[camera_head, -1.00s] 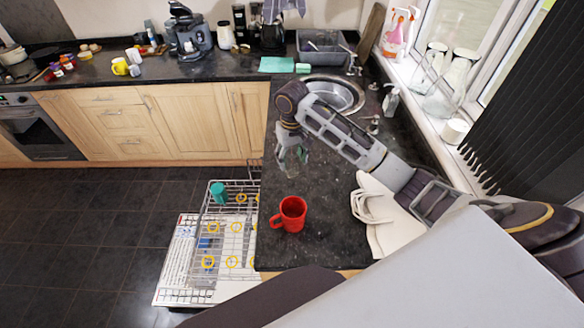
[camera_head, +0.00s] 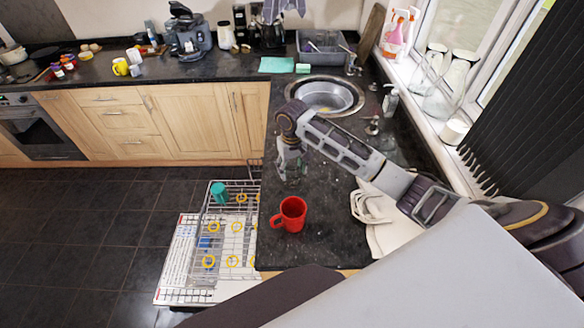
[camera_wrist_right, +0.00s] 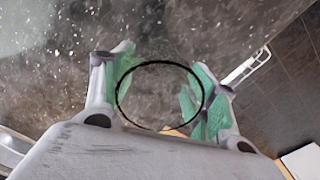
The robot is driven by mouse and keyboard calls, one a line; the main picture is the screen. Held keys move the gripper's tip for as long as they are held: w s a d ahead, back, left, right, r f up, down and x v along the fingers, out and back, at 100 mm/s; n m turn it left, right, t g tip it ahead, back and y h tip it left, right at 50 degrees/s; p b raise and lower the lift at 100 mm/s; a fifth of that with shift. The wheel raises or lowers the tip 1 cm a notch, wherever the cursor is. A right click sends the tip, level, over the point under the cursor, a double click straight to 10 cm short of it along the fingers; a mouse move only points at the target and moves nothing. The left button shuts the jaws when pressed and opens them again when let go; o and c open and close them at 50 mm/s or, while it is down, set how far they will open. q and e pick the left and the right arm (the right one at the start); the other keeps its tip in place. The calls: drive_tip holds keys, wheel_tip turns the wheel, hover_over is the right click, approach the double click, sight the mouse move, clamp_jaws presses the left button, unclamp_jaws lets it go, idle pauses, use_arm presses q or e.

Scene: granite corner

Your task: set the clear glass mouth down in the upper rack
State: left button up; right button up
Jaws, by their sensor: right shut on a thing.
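The clear glass (camera_head: 293,174) is hard to see against the dark counter in the head view. My right gripper (camera_head: 290,164) is shut on it, above the counter beyond the red mug. In the right wrist view the glass (camera_wrist_right: 160,97) shows as a dark round outline between the green pads of my right gripper (camera_wrist_right: 160,90). I cannot tell whether this outline is its mouth or base. The upper rack (camera_head: 208,222) is pulled out at the counter's left side, below and left of the gripper. My left gripper is not in view.
A teal cup (camera_head: 219,193) stands at the rack's far left; yellow rings mark several places in the rack. A red mug (camera_head: 291,214) stands on the dark counter (camera_head: 325,245) near its left edge. A white cloth-like thing (camera_head: 383,237) lies to the right.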

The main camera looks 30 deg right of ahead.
drive_tip(key=shift+f, duration=0.1)
drive_tip(key=o, duration=1.2)
drive_tip(key=shift+c, duration=0.2)
wheel_tip(320, 180, up, 12)
drive_tip(key=shift+b, duration=0.3)
drive_tip(key=shift+r, duration=0.2)
idle(0.5)
